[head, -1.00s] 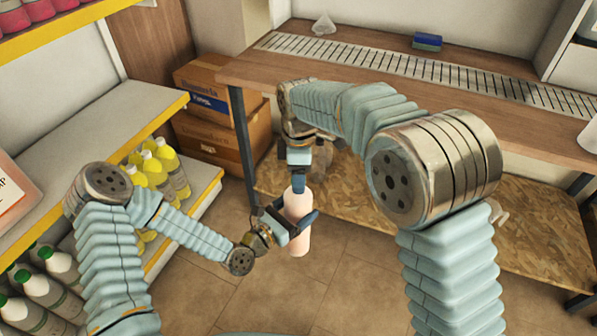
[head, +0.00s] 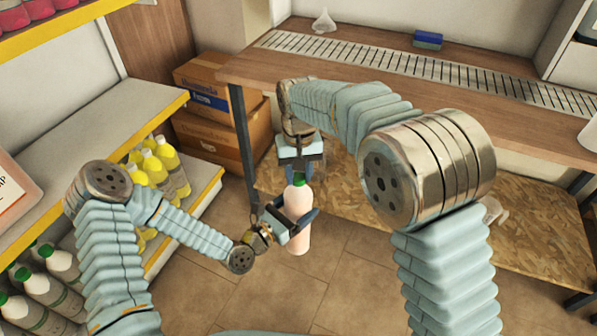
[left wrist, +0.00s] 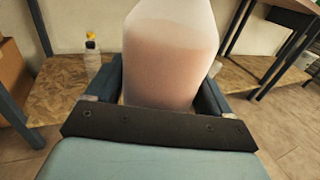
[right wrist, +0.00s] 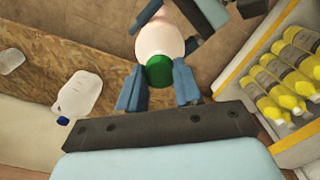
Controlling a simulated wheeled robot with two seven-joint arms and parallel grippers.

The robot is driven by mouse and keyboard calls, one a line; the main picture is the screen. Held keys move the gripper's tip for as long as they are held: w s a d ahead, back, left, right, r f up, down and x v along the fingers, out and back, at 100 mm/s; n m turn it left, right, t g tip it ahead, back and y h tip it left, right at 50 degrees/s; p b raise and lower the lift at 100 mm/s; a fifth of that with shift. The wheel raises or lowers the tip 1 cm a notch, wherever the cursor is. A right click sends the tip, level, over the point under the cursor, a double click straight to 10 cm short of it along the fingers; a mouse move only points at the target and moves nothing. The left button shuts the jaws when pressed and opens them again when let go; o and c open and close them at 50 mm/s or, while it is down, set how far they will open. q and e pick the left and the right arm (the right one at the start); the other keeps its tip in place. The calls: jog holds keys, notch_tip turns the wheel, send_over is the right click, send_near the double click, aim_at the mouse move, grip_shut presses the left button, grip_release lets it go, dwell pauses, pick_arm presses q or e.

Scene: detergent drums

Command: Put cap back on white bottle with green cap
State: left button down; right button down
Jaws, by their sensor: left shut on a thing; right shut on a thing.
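The white bottle (head: 297,232), pinkish in its body, stands upright in the air in front of me. My left gripper (head: 295,220) is shut around its body from the left. The bottle fills the middle of the left wrist view (left wrist: 168,55), between the two fingers. The green cap (head: 299,178) is at the top of the bottle. My right gripper (right wrist: 158,86) is shut on the cap from above, with a finger on each side of it. In the right wrist view the cap (right wrist: 159,72) lines up with the bottle top; I cannot tell how tightly it sits.
A wooden table (head: 255,77) with a grated strip stands behind, with a blue sponge (head: 428,40) on it. Shelves at left hold yellow bottles (head: 172,165) and white green-capped bottles (head: 62,268). A white jug (right wrist: 80,96) lies on the low board. Cardboard boxes (head: 215,90) stand behind.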

jog(key=shift+m, duration=1.1)
jog(key=c, duration=0.7)
grip_release()
jog(key=shift+r, duration=0.1)
notch_tip(320, 180, up, 12)
jog(key=shift+w+d, duration=0.1)
